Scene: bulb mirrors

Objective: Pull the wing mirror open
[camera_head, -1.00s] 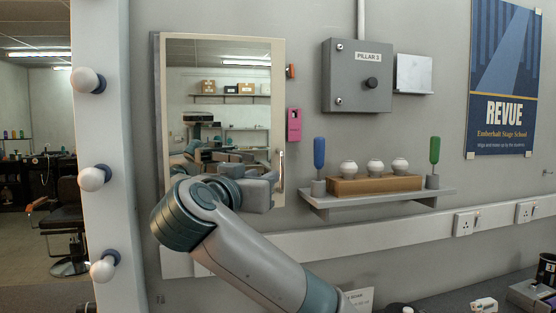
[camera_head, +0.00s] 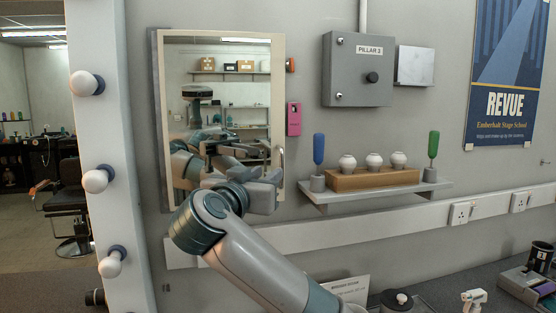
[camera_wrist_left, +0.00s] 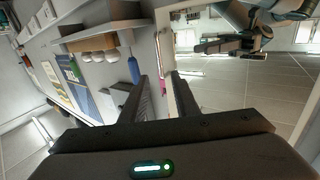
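The wing mirror (camera_head: 235,120) hangs on the grey wall in a cream frame, lying about flat to the wall. A slim upright handle (camera_head: 281,162) is on its right frame edge, low down. My left gripper (camera_head: 276,184) is at the lower right of the mirror, close to this handle. In the left wrist view the two dark fingers (camera_wrist_left: 164,92) stand apart, with the frame edge (camera_wrist_left: 183,100) by the right finger. I cannot tell whether the fingers straddle or touch the handle. My right gripper is not in view, apart from possible reflections of my arms in the glass.
A bulb-lined white post (camera_head: 100,140) stands left. A counter with small items is lower right.

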